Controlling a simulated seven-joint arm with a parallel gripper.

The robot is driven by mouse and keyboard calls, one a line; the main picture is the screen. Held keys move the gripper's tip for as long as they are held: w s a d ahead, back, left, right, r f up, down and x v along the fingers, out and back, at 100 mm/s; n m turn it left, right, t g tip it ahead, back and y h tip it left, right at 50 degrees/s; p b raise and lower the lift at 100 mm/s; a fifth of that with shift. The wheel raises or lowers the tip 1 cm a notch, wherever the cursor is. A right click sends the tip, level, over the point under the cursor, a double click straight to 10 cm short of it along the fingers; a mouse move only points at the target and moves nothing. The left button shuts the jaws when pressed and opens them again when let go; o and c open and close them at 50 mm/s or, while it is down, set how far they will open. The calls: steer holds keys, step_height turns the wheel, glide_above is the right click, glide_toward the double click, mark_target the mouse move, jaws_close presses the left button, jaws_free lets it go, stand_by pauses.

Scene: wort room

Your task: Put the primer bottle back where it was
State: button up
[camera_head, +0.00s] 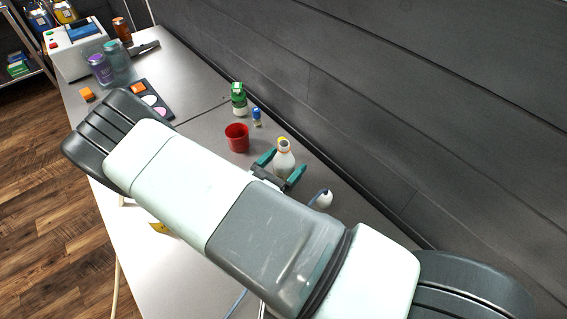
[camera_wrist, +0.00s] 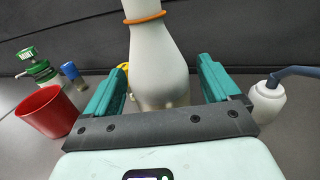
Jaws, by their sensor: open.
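A pale bulbous bottle (camera_head: 284,160) with a narrow neck stands on the bench; in the wrist view the bottle (camera_wrist: 158,60) has an orange ring round its neck. I cannot read a label naming it as primer. My gripper (camera_head: 282,168) is open, its teal fingers on either side of this bottle; in the wrist view my gripper (camera_wrist: 160,82) shows gaps beside the bottle. A small blue-capped vial (camera_head: 257,117) and a green bottle (camera_head: 239,99) with a white label stand further back. Which one is the primer bottle, I cannot tell.
A red cup (camera_head: 237,138) stands left of the pale bottle. A white bottle with a bent blue-grey tube (camera_head: 322,199) stands to its right. A dark palette (camera_head: 151,100), jars (camera_head: 102,69) and a white machine (camera_head: 78,47) are further along. The dark wall runs behind.

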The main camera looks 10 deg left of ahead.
steer(key=shift+r, duration=0.2)
steer(key=v, duration=1.2)
steer(key=w+d+r+m+g+h, duration=0.1)
steer(key=d+r+m+g, duration=0.6)
steer(key=r, duration=0.3)
steer(key=w+d+r+m+g+h, duration=0.1)
steer(key=d+r+m+g, duration=0.55)
steer(key=r+m, duration=0.3)
steer(key=s+d+r+m+t+y, duration=0.1)
steer(key=s+d+r+m+y, duration=0.3)
steer(key=r, duration=0.5)
steer(key=s+d+r+m+t+y, duration=0.2)
steer(key=s+d+r+m+y, duration=0.2)
steer(key=s+r+m+y, duration=0.3)
step_height(320, 180, up, 3)
steer(key=shift+s+d+m, duration=0.3)
steer(key=shift+s+m, duration=0.05)
steer(key=shift+m, duration=0.7)
